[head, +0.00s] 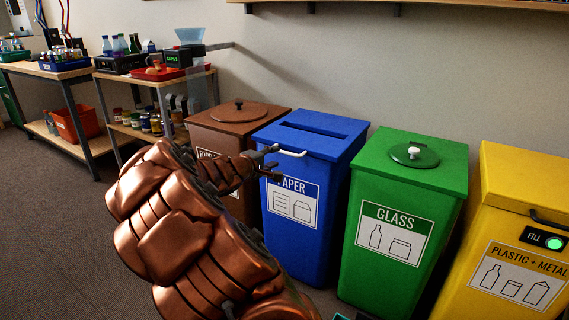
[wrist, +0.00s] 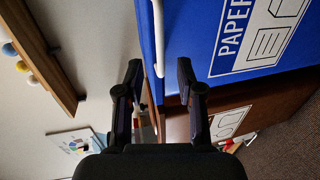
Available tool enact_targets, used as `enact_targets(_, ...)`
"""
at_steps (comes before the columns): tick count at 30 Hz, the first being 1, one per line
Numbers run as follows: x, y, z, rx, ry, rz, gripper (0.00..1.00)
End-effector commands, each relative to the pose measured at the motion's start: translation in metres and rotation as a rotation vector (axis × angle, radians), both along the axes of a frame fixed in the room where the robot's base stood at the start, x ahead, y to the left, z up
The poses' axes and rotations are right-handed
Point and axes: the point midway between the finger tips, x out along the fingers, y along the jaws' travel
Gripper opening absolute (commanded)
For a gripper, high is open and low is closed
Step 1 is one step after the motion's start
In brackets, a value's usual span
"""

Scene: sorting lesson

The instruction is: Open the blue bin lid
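The blue bin (head: 305,205) labelled PAPER stands in the middle of the head view. Its lid (head: 325,130) is shut, with a dark slot on top and a white bar handle (head: 292,153) at the front edge. My gripper (head: 273,163) is at the left end of this handle, in front of the bin. In the wrist view my gripper (wrist: 160,75) is open, its two fingers apart. The white handle (wrist: 158,35) there runs down toward the gap between the fingertips. Whether a finger touches it, I cannot tell. The blue bin's front (wrist: 205,40) fills the upper right there.
A brown bin (head: 235,120) stands close on the left of the blue one, a green glass bin (head: 405,210) close on its right. A yellow bin (head: 520,230) is farther right. Workbenches (head: 155,78) with bottles and trays stand at the left. A shelf (head: 420,5) runs along the wall above.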

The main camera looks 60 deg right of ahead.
Motion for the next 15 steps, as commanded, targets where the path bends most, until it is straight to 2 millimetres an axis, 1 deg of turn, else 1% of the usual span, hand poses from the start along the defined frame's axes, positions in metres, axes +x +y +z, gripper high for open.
enact_targets(1,0.001,-0.003,-0.003,0.0,0.002,0.002,0.37)
enact_targets(5,0.002,-0.015,-0.005,0.0,0.001,0.002,0.37)
enact_targets(12,0.002,-0.049,-0.013,0.0,0.001,-0.001,0.37)
enact_targets(15,0.004,-0.061,-0.016,-0.001,0.001,0.002,0.37)
